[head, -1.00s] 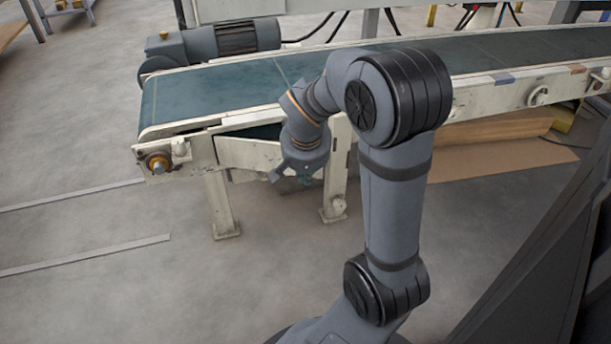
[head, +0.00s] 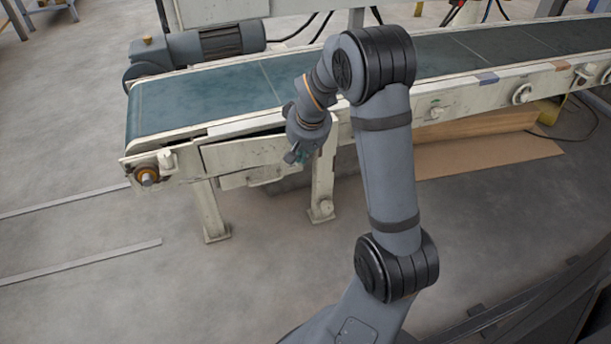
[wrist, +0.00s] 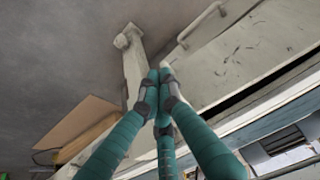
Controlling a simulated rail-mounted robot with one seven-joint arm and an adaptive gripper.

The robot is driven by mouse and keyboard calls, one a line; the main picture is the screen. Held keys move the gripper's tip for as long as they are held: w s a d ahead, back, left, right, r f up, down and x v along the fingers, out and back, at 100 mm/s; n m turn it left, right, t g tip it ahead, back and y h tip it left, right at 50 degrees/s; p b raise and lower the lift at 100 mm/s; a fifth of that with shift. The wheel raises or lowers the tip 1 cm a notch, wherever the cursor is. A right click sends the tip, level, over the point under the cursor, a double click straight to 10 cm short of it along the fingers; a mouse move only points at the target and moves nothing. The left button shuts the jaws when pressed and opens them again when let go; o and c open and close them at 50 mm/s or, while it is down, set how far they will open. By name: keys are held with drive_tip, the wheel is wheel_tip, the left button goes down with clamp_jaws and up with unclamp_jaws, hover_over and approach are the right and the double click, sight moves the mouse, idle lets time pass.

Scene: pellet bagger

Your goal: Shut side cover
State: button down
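The side cover (head: 240,153) is a worn cream panel on the near side of the conveyor, close to its left end. It hangs a little ajar, with a narrow dark gap along its upper edge. In the wrist view the cover (wrist: 238,58) fills the upper right, with a bar handle (wrist: 203,24) on its outer face. My gripper (wrist: 161,76) has its teal fingers drawn together at the tips, with nothing seen between them. In the head view my gripper (head: 297,156) is at the cover's right end. I cannot tell whether it touches the cover.
The conveyor (head: 205,98) with its green belt runs across the back. A support leg (head: 322,182) stands just right of the cover, and another leg (head: 210,212) below its left part. Brown board (head: 485,157) lies at right.

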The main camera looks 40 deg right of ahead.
drive_tip(key=shift+w+d+p, duration=0.2)
drive_tip(key=shift+w+d, duration=0.2)
drive_tip(key=shift+w, duration=0.25)
drive_tip(key=shift+w+d+p, duration=0.2)
drive_tip(key=shift+w+d, duration=0.2)
drive_tip(key=shift+w, duration=0.2)
drive_tip(key=s+a+r+p, duration=0.1)
drive_tip(key=s+r+p, duration=0.2)
drive_tip(key=s+r, duration=0.4)
drive_tip(key=shift+p+v, duration=0.4)
drive_tip(key=shift+v, duration=0.8)
drive_tip(key=shift+w, duration=0.1)
drive_tip(key=w+d+f+b, duration=0.1)
drive_tip(key=w+f+b, duration=0.3)
drive_tip(key=w+f, duration=0.3)
drive_tip(key=shift+x, duration=1.15)
